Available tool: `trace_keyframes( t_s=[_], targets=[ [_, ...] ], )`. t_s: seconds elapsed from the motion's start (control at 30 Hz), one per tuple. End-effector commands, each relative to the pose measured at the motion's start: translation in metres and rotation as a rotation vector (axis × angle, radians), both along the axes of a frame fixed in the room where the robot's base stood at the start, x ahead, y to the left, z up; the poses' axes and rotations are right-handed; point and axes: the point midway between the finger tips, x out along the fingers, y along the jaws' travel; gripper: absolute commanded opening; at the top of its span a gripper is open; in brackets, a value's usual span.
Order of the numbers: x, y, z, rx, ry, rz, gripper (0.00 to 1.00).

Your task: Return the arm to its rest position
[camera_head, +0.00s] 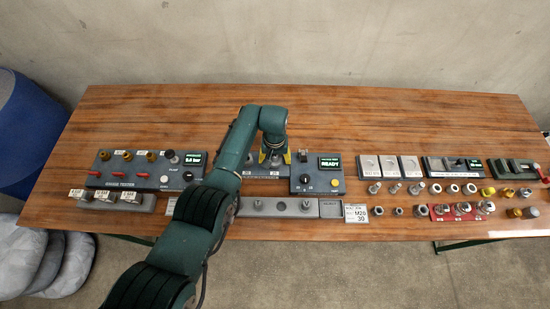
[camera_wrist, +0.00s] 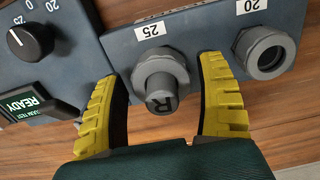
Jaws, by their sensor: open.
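My arm (camera_head: 222,180) reaches from the lower left over the middle of the wooden table. My gripper (camera_head: 274,158) is pointed down at the blue-grey fitting panel at the table's middle. In the wrist view my gripper (camera_wrist: 165,105) has its two yellow-padded fingers apart. A grey plug marked R (camera_wrist: 160,85) sits in the panel under the label 25, between the fingers. Gaps show between it and both fingers. A grey ring fitting (camera_wrist: 265,52) sits under the label 20, beyond the right finger.
The READY tester box (camera_head: 318,175) with a black knob stands just right of my gripper. A gauge tester (camera_head: 145,170) stands left. A grey tray (camera_head: 275,207) lies in front. Several metal fittings (camera_head: 440,188) and a green vise (camera_head: 517,169) are at right. Air above the table is clear.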

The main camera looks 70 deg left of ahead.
Motion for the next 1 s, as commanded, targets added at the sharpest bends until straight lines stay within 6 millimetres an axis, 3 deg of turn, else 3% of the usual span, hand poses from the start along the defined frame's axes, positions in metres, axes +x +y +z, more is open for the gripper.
trace_keyframes(
  t_s=[0.53, 0.83, 1.0],
  targets=[
    [0.0013, 0.0039, -0.0006, 0.000, 0.000, 0.003, 0.72],
    [0.0014, 0.0039, -0.0006, 0.000, 0.000, 0.004, 0.17],
    [0.0014, 0.0039, -0.0006, 0.000, 0.000, 0.004, 0.16]
  ],
)
